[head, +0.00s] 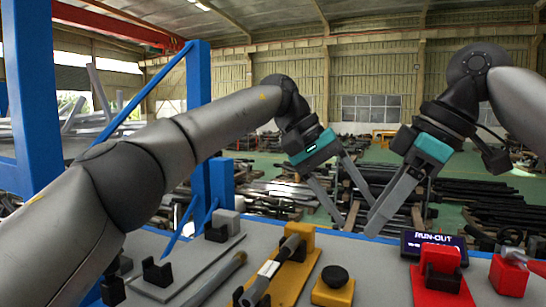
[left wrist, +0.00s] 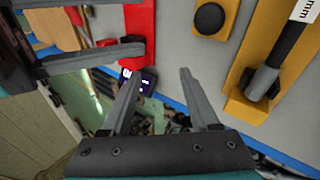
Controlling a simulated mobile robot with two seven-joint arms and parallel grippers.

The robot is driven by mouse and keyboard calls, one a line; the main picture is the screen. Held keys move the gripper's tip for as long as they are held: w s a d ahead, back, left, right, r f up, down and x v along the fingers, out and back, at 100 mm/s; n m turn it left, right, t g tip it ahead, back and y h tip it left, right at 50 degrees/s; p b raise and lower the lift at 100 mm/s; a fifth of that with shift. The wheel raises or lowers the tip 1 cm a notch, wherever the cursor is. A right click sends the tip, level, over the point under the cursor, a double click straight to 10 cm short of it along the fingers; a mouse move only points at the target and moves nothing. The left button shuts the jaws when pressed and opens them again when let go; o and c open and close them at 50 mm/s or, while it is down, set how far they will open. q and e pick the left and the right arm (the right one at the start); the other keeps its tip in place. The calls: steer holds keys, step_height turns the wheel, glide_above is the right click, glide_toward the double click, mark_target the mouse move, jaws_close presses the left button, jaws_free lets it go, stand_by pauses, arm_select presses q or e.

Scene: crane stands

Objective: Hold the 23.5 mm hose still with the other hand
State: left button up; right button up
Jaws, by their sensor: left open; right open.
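A dark hose (head: 270,268) with a white label lies along a yellow stand (head: 297,277) at the front of the bench. In the left wrist view the hose (left wrist: 288,45) is at the right, its label ending in "mm". The full size is unreadable. My left gripper (head: 358,215) is open and empty, above and beyond the stand's far end, apart from the hose. Its fingers (left wrist: 160,74) show in the left wrist view with nothing between them. My right gripper (head: 374,229) is open, close to the left one at the bench's far edge, also apart from the hose.
A grey plate (head: 165,283) with black cradles and another grey hose (head: 218,275) lie to the left. A yellow block with a black knob (head: 334,287), a red stand (head: 438,280) and a "RUN-OUT" sign (head: 434,246) stand to the right. A blue post (head: 30,90) rises at left.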

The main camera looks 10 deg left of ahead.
mark_target(273, 263)
arm_select(q)
steer(key=s+a+r+m+y, duration=0.1)
steer(key=s+a+r+y, duration=0.25)
steer(key=a, duration=0.25)
steer(key=s+a+r+m+y, duration=0.1)
steer(key=s+a+r+y, duration=0.1)
steer(key=a+r+y, duration=0.25)
steer(key=shift+h, duration=0.5)
steer(key=f, duration=1)
steer(key=a+f, duration=0.1)
steer(key=f, duration=0.4)
steer(key=shift+s+f, duration=0.2)
steer(key=shift+f, duration=0.15)
steer(key=shift+c, duration=0.3)
jaws_close()
arm_select(e)
steer(key=shift+r, duration=0.2)
steer(key=shift+c, duration=1.3)
steer(key=shift+d+r, duration=0.2)
steer(key=shift+r, duration=0.1)
steer(key=shift+c, duration=0.7)
steer(key=shift+w+d+r+y, duration=0.15)
steer(key=shift+d+r+y, duration=0.2)
steer(key=shift+r+y, duration=0.25)
steer(key=shift+w+d+r+y, duration=0.1)
steer(key=shift+d+r+y, duration=0.3)
steer(key=shift+r, duration=0.25)
jaws_close()
steer(key=shift+d+r, duration=0.2)
steer(key=shift+r, duration=0.1)
